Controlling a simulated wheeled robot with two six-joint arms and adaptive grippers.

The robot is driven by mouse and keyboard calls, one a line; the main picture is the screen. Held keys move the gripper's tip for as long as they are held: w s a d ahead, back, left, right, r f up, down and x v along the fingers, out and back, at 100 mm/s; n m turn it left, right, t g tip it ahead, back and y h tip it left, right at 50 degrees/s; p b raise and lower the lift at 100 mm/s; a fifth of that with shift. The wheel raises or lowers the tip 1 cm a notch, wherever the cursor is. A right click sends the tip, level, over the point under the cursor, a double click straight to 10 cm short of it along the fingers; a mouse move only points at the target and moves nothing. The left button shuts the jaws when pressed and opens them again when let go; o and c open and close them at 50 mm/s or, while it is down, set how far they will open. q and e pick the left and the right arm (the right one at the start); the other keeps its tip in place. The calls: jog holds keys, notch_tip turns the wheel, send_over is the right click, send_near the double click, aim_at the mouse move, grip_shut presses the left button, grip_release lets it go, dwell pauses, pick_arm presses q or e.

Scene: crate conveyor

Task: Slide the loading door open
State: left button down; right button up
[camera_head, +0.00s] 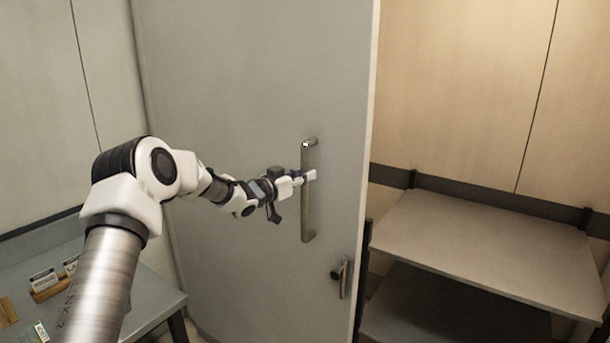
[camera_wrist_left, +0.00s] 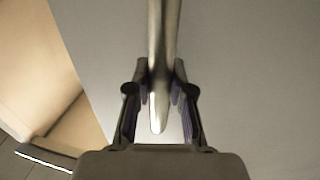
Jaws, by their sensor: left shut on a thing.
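The grey loading door (camera_head: 225,90) fills the middle of the head view. Its right edge is free, and a lit space with shelves shows past it. A vertical bar handle (camera_head: 307,215) stands on the door near that edge. My left gripper (camera_head: 309,176) is at the upper half of the handle, shut on it. In the left wrist view the handle (camera_wrist_left: 165,40) runs between the two fingers of my left gripper (camera_wrist_left: 160,100), with the door (camera_wrist_left: 240,50) behind. My right gripper is not in view.
A lower latch or lock (camera_head: 343,275) sits on the door below the handle. A shelf unit (camera_head: 490,245) with two levels stands to the right. A grey table (camera_head: 150,290) with small boxes is at the lower left.

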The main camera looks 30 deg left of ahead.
pick_arm(q)
jog(key=shift+d+f, duration=0.1)
jog(key=shift+f, duration=0.05)
jog(key=c, duration=1)
grip_release()
jog(key=shift+c, duration=0.2)
jog(key=v, duration=1.1)
jog(key=shift+s, duration=0.4)
